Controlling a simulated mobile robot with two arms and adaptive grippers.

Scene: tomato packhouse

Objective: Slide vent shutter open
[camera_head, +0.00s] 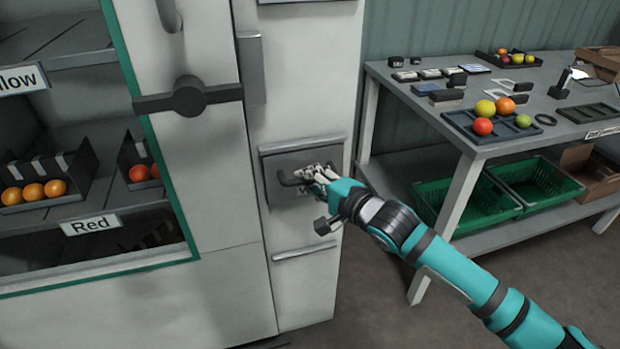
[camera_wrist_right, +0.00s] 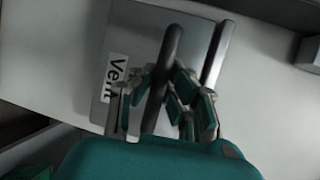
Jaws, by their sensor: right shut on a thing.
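The vent shutter (camera_head: 272,162) is a grey plate on the side face of the pale cabinet, between horizontal rails. It also shows in the right wrist view (camera_wrist_right: 140,38), with a white "Vent" label beside a dark bar handle (camera_wrist_right: 172,48). My right gripper (camera_head: 310,175) is at the handle in the head view. In the right wrist view its fingers (camera_wrist_right: 165,98) are on both sides of the handle and shut on it. The fingers hide part of the handle and shutter. My left gripper does not show.
Shelves marked "Red" (camera_head: 91,225) hold tomatoes behind a green-edged front at the left. A latch (camera_head: 190,97) sits on the cabinet door. A grey table (camera_head: 520,140) at the right carries trays and small items, with green crates (camera_head: 465,197) below. Floor between is clear.

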